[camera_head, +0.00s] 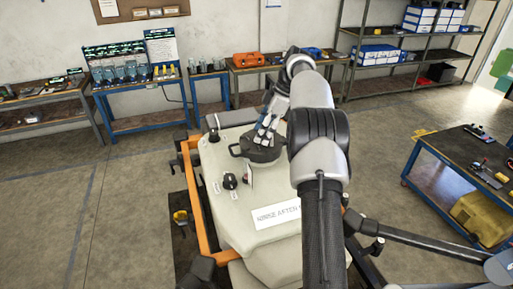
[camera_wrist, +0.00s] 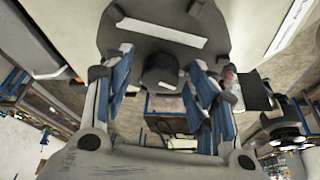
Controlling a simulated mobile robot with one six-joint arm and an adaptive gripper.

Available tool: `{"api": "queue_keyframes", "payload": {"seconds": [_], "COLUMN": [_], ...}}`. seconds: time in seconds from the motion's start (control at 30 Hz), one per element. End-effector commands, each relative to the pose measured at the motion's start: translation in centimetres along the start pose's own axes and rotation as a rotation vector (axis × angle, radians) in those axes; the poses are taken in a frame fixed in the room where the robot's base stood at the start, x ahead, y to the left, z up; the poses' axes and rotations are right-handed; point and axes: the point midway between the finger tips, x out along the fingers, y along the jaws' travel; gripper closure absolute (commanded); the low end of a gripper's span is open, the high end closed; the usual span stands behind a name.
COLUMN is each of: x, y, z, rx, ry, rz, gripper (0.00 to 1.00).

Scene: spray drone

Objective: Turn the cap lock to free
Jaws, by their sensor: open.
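The pale tank of the spray drone (camera_head: 262,238) stands in the middle of the head view. A dark round cap (camera_head: 262,150) with a side handle sits on top; its disc also fills the upper wrist view (camera_wrist: 120,38), with a white strip and a raised central knob (camera_wrist: 160,72). My gripper (camera_head: 266,134) is over the cap. In the wrist view my gripper (camera_wrist: 163,82) is open, its blue-sided fingers apart on either side of the knob; contact is unclear. A black dial (camera_head: 230,181) with small white labels sits nearer on the tank. I cannot read its setting.
Another black knob (camera_head: 213,136) sits at the tank's far left corner. An orange frame (camera_head: 196,200) runs along the left side. A blue cart (camera_head: 455,165) stands right, and benches (camera_head: 140,85) line the back wall. The floor at left is clear.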

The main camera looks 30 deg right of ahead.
Motion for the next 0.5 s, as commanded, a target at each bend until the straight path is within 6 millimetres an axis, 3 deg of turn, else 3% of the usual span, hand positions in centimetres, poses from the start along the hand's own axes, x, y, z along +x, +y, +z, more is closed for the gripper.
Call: {"api": "queue_keyframes", "payload": {"seconds": [0.27, 0.5], "x": [-0.14, 0.14], "y": [-0.19, -0.42], "z": [-0.08, -0.10], "rx": [0.134, 0.410], "ry": [0.000, 0.000], "rz": [0.057, 0.172], "gripper": [0.48, 0.48]}}
